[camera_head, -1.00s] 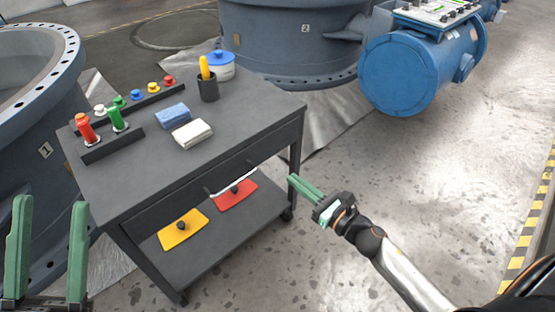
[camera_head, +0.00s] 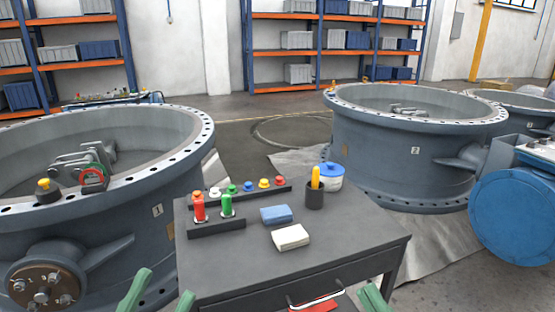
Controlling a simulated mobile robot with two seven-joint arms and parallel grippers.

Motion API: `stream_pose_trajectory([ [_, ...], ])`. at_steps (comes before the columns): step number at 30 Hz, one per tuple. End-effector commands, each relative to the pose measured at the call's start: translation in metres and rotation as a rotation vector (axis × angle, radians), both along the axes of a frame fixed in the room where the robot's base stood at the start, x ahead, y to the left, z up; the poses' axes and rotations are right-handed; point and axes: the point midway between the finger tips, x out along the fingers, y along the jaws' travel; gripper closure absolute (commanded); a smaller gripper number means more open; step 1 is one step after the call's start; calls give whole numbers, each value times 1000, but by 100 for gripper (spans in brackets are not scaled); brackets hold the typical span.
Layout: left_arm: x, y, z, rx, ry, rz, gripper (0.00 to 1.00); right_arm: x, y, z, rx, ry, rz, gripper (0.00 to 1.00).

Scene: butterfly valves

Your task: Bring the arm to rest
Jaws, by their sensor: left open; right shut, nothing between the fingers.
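My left gripper (camera_head: 160,291) shows at the bottom edge, left of the cart's front, with its two green fingers apart and nothing seen between them. My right gripper (camera_head: 371,296) shows only as green fingertips at the bottom edge, just right of the drawer handle. Its fingers are together and empty. Both arms and the rest of both grippers are below the picture. The dark grey tool cart (camera_head: 350,238) stands between and beyond the grippers. Neither gripper is seen holding anything.
Large valves stand left (camera_head: 185,200) and right (camera_head: 395,160). A blue cylinder (camera_head: 515,220) is far right.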

Motion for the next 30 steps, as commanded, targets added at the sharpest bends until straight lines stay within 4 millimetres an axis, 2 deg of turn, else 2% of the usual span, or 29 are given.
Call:
stream_pose_trajectory([
  [1, 0, 0, 0, 0, 0, 0, 50, -11, 1, 16, 109, 24, 80, 100],
  [6, 2, 0, 3, 1, 13, 3, 50, -39, -3, 60, 431, 115, 341, 100],
  [8, 17, 2, 6, 3, 98, 22, 50, -21, -4, 60, 426, 193, 291, 100],
  [15, 58, 12, -22, 15, 420, 90, 50, 21, -13, 31, 460, 494, 149, 100],
  [20, 72, 21, -54, 24, 685, 141, 50, 35, -22, -1, 485, 742, 36, 100],
  [25, 66, 30, -93, 34, 973, 189, 50, 29, -32, -40, 507, 1011, -84, 100],
  [30, 38, 38, -131, 45, 1258, 229, 50, 1, -40, -78, 521, 1278, -200, 100],
])
